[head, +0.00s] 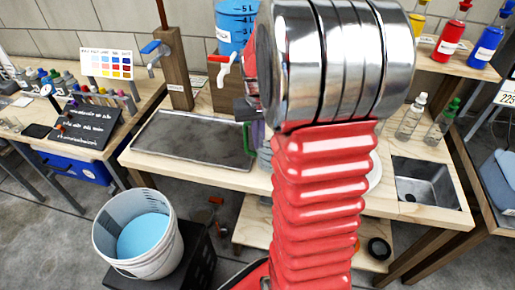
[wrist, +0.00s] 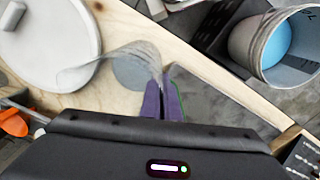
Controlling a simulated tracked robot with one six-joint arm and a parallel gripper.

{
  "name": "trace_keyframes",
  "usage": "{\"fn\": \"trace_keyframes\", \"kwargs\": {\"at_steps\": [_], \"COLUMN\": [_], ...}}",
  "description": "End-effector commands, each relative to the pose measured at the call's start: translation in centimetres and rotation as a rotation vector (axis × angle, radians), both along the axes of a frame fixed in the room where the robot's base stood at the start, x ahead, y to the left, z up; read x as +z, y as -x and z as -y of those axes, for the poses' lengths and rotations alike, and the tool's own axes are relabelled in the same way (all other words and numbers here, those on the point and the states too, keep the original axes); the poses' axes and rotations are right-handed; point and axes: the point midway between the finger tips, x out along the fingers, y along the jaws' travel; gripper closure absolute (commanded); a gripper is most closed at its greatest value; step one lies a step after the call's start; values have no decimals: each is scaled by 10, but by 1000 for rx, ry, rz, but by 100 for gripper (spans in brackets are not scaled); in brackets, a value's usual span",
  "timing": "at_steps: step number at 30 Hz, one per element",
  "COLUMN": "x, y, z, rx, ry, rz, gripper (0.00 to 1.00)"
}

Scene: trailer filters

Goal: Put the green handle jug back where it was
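The green handle jug is clear; its green handle (head: 248,137) shows in the head view left of my arm, at the bench's front edge by the dark tray. Most of its body is hidden behind my arm. In the wrist view its clear body (wrist: 115,58) lies just beyond the fingertips. My gripper (wrist: 163,88) has purple fingers close together at the jug's handle side, with a thin green edge beside the right finger. It appears shut on the handle, though the grip itself is mostly covered. A grey disc (wrist: 133,71) shows on the wood past the jug.
A dark tray (head: 190,138) lies left on the bench (head: 140,160); a blue-filled dispenser (head: 232,25) stands behind. A white round plate (wrist: 45,40) is near the jug. A sink (head: 425,185) and bottles are right. A bucket of blue liquid (head: 140,235) stands front left.

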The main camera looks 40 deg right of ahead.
Motion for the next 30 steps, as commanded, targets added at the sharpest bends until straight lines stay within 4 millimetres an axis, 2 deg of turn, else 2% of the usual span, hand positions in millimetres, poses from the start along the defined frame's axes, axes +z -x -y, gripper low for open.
{"fn": "trace_keyframes", "kwargs": {"at_steps": [5,14,26,30], "x": [-4,-35,-39,-39], "y": [0,1,0,1], "z": [0,0,1,1], "rx": [0,-1,-2,-2], "ry": [0,0,1,0], "rz": [0,-1,1,0], "gripper": [100,100,100,89]}}
